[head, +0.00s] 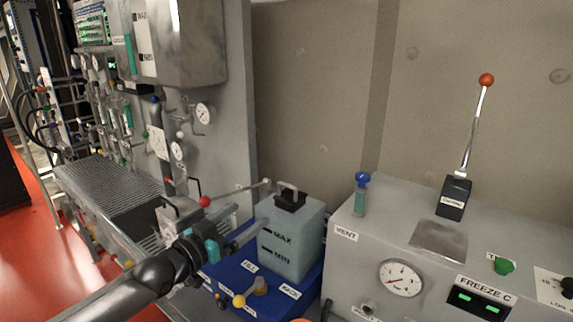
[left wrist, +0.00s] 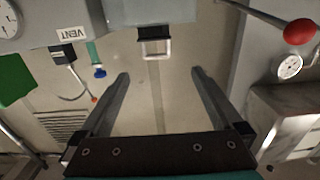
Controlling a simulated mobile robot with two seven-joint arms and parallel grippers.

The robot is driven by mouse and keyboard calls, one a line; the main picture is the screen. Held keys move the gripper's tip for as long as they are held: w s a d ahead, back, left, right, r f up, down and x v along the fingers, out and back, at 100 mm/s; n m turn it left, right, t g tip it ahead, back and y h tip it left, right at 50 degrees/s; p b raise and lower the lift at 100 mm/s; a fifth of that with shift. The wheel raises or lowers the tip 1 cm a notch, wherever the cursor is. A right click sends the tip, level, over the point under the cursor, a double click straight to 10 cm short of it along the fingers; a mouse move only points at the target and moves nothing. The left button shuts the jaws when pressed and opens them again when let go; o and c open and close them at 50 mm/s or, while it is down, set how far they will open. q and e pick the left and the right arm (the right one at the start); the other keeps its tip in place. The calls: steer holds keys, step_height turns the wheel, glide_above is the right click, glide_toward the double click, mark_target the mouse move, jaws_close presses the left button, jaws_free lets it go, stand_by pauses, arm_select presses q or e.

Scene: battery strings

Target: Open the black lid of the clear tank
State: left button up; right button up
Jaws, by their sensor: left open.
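The clear tank (head: 291,240) is a pale, see-through box with MAX and MIN marks, standing on a blue base. Its black lid (head: 290,204) with a light upright handle (head: 289,188) is on the tank's top and looks closed. My left gripper (head: 251,217) is open and empty, its fingers pointing at the tank's left side, just below lid height. In the left wrist view, which looks upside down, the tank (left wrist: 150,12), lid (left wrist: 153,33) and handle (left wrist: 157,56) lie ahead, between my fingertips (left wrist: 160,73). My right gripper is out of view.
The blue base (head: 240,277) carries a yellow-knobbed valve (head: 240,299). A grey console (head: 375,245) with a gauge stands right of the tank. Space above the lid looks clear.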

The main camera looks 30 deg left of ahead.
mark_target(286, 186)
arm_select(q)
steer(key=shift+w+d+r, duration=0.25)
steer(key=shift+w+d, duration=0.05)
steer(key=shift+w, duration=2.25)
steer(key=shift+w+d+r, duration=0.2)
steer(key=shift+w+d, duration=0.15)
steer(key=shift+w, duration=2.15)
steer(key=shift+w+d+r, duration=0.25)
steer(key=shift+w+d, duration=0.05)
steer(key=shift+w, duration=2.25)
jaws_close()
